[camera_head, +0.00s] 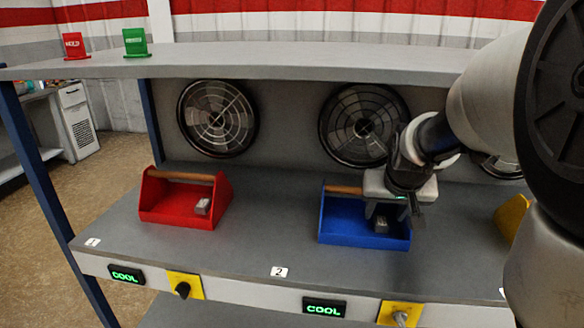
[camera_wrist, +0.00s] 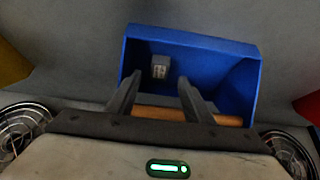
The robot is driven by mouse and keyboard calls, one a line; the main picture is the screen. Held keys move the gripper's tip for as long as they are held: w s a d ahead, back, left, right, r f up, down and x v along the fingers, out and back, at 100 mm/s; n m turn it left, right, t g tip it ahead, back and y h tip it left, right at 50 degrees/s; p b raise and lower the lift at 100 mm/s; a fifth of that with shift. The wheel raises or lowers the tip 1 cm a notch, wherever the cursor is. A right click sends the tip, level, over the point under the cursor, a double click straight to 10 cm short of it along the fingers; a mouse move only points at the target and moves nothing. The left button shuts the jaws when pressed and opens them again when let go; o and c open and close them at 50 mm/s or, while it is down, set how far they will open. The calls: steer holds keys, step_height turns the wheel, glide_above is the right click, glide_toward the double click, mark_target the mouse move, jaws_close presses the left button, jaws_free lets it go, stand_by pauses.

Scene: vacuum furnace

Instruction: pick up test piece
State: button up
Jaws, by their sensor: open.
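A small grey metal test piece (camera_head: 381,224) lies on the floor of the blue box (camera_head: 335,225). In the wrist view the test piece (camera_wrist: 159,67) shows ahead of and between the fingertips, near the box's left wall. My gripper (camera_head: 391,211) is over the blue box with its fingers pointing down. In the wrist view the gripper (camera_wrist: 158,80) has its fingers apart, with nothing between them. The box's wooden handle (camera_wrist: 165,113) passes behind the fingers; whether they touch it I cannot tell. Another grey piece (camera_head: 202,206) lies in the red box (camera_head: 165,217).
The boxes stand on a grey shelf (camera_head: 190,258) beneath an upper shelf (camera_head: 250,62). Round fans (camera_head: 217,118) line the back. A yellow box (camera_head: 511,217) is at the right, partly hidden by my arm. The shelf between the red and blue boxes is clear.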

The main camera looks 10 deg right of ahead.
mark_target(382, 220)
steer(key=x, duration=0.4)
steer(key=shift+b, duration=0.35)
steer(key=shift+d+r, duration=0.1)
jaws_close()
steer(key=shift+s+r, duration=0.1)
